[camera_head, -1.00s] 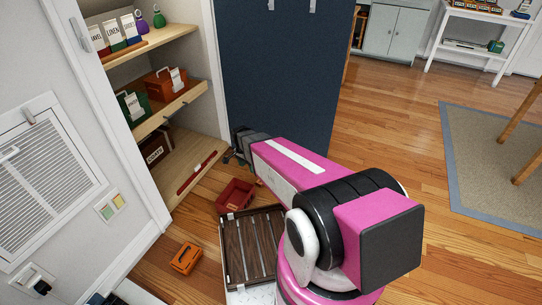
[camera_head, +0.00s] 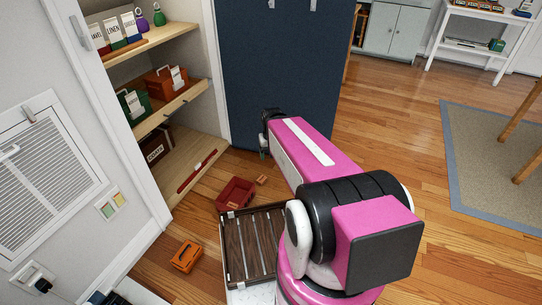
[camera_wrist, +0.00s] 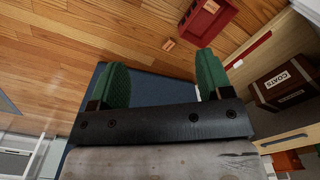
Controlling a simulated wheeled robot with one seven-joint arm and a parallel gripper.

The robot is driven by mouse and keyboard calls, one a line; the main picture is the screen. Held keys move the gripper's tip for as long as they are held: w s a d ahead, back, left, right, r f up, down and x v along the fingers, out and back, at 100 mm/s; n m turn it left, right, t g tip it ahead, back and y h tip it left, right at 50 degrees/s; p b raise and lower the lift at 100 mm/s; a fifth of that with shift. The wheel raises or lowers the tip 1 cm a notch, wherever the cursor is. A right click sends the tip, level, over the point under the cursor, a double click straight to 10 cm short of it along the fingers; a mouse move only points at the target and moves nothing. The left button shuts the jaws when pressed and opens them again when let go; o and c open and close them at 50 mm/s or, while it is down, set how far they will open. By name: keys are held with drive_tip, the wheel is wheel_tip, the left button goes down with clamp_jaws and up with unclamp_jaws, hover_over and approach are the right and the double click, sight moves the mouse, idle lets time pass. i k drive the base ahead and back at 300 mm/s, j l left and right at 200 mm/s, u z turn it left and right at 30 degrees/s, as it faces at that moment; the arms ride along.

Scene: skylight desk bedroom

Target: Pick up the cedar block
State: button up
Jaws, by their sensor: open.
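A small orange-brown block (camera_head: 262,180), which looks like the cedar block, lies on the wood floor just right of the red bin. It also shows in the wrist view, as a small block (camera_wrist: 169,45) above and between my fingers. My gripper (camera_wrist: 160,68) is open and empty, its two green finger pads wide apart. In the head view my gripper (camera_head: 265,150) is at the far end of my pink arm, in front of the dark blue panel and apart from the block. Its fingers are hard to make out there.
The red bin (camera_head: 236,193) stands beside the block, also in the wrist view (camera_wrist: 200,20). A dark slatted rack (camera_head: 237,250) and an orange caddy (camera_head: 187,256) are nearer. Shelves (camera_head: 165,115) stand left, the dark blue panel (camera_head: 285,75) behind.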

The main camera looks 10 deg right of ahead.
sight(263, 178)
drive_tip(key=k+l+z, duration=0.15)
drive_tip(key=l, duration=0.25)
drive_tip(key=k+l+z, duration=0.1)
drive_tip(key=l, duration=0.3)
drive_tip(key=k+l+z, duration=0.15)
drive_tip(key=l, duration=0.25)
drive_tip(key=l+z, duration=0.1)
drive_tip(key=l, duration=0.3)
